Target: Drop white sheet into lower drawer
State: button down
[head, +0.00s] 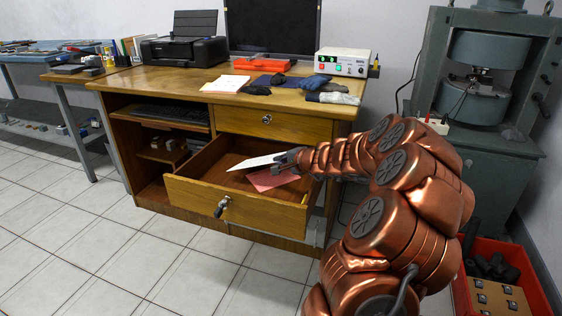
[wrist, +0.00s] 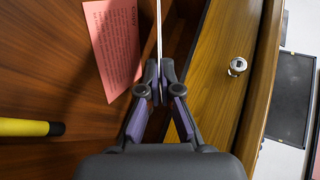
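The white sheet (head: 254,161) is held above the open lower drawer (head: 240,205). In the wrist view the white sheet (wrist: 159,30) shows edge-on as a thin strip. My gripper (head: 284,158) reaches in from the right and is shut on the sheet's edge; its fingers also show in the wrist view (wrist: 157,85). The lower drawer is pulled out and has a knob on its front. A pink printed sheet (head: 270,179) lies inside it, also seen in the wrist view (wrist: 112,48).
The shut upper drawer (head: 240,120) is above and behind. In the wrist view a yellow and black rod-like object (wrist: 25,127) lies at the left. The desk top (head: 180,84) holds a printer (head: 185,51), papers, gloves and an instrument box (head: 343,62). A red crate (head: 500,258) stands at lower right.

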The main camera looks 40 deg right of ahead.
jog(key=shift+f, duration=0.15)
jog(key=c, duration=1.3)
grip_release()
jog(key=p+v, duration=0.1)
jog(key=v, duration=0.3)
jog(key=p+v, duration=0.2)
jog(key=v, duration=0.2)
jog(key=r+p+v, duration=0.1)
jog(key=v, duration=0.3)
jog(key=shift+r+p, duration=0.15)
jog(key=shift+p, duration=0.25)
